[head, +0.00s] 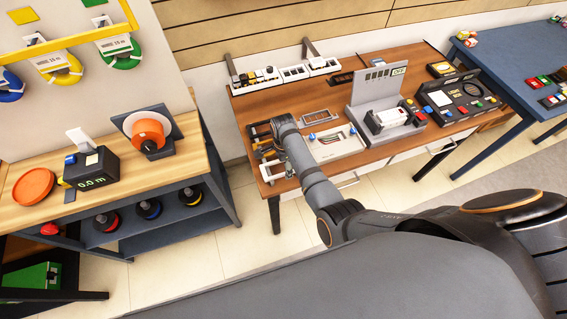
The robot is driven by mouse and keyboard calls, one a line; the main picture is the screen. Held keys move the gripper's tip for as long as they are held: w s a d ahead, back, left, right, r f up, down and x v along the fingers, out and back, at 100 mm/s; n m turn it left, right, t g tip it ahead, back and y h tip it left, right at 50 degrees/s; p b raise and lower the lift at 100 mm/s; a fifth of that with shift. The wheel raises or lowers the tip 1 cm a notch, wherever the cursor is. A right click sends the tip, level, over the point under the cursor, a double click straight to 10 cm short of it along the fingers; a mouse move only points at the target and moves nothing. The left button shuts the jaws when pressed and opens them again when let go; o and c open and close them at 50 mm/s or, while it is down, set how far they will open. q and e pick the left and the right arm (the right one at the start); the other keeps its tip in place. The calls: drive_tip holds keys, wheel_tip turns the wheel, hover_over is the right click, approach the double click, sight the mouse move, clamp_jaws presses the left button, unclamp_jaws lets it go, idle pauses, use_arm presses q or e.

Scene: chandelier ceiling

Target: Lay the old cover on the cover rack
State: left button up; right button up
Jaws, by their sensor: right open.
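My right arm crosses the picture from the right, and its gripper (281,128) is over the left part of the wooden workbench (240,108). The gripper is open; its fingertips are hard to make out against the dark tools there. A low white frame (275,173), possibly the cover rack, is at the bench's front left corner, just below the gripper. A white-faced unit (390,117) lies on a grey stand (362,92) with an OFF sign. I cannot tell which piece is the old cover. My left gripper is not in view.
A pale tray (335,146) lies right of my gripper, close to my forearm. White boxes (294,73) line the bench's back edge. A dark control case (455,98) is at the right. A bench with an orange dish (33,187) stands at the left, and a blue table (510,62) at the far right.

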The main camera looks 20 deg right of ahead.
wheel_tip(320, 180, up, 13)
drive_tip(key=p, duration=0.6)
